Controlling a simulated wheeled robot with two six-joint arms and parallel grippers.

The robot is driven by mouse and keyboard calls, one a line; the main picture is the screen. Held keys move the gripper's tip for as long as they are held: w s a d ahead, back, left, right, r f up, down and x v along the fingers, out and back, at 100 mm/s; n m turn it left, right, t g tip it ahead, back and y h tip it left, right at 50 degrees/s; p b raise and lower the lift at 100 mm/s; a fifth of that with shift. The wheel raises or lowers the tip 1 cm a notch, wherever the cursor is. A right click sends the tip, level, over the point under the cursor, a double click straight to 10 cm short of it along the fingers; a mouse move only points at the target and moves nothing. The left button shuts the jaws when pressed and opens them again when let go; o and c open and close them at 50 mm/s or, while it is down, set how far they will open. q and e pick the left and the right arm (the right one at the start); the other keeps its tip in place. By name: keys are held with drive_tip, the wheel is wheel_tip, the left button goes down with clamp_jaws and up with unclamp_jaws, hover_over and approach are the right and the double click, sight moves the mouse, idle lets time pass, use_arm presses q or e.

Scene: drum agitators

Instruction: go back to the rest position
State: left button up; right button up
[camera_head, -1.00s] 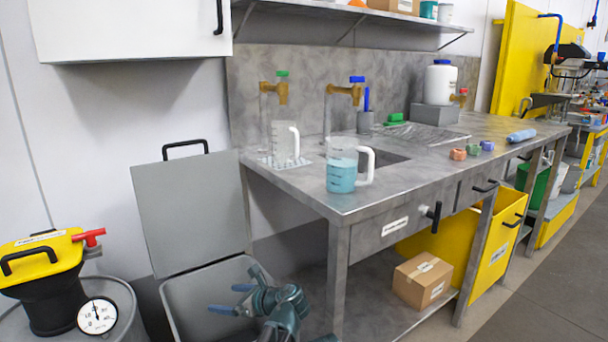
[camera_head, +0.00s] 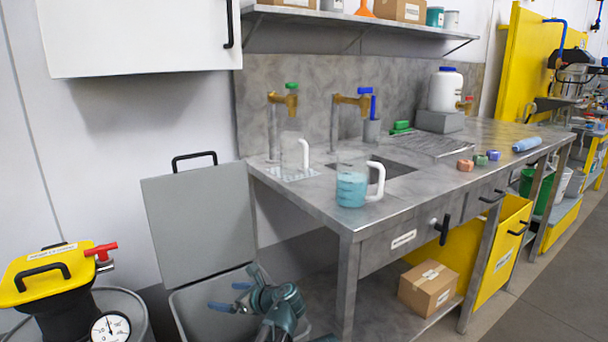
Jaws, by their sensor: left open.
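My left gripper (camera_head: 232,296) is at the bottom of the head view, over the grey open-lidded bin (camera_head: 190,310). Its blue fingers are apart, with nothing seen between them. My right gripper is not in view. A clear jug with blue liquid (camera_head: 352,190) and a white handle stands upright on the metal bench (camera_head: 320,208), near its front left corner. An empty clear jug (camera_head: 292,155) stands behind it, under the left tap. My gripper is apart from both jugs, lower and to their left.
A yellow-topped drum unit (camera_head: 50,273) with a gauge (camera_head: 110,328) stands at the lower left. The bin's raised lid (camera_head: 200,215) is beside the bench. A cardboard box (camera_head: 428,288) sits on the lower shelf. A white cabinet (camera_head: 135,35) hangs above. The floor at right is clear.

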use_arm(q)
wheel_tip(320, 180, up, 20)
drive_tip(key=p, duration=2)
drive_tip(key=shift+f+m, duration=0.2)
drive_tip(key=shift+m, duration=0.1)
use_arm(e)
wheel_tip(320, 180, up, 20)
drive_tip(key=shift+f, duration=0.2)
use_arm(q)
drive_tip(key=shift+a, duration=0.1)
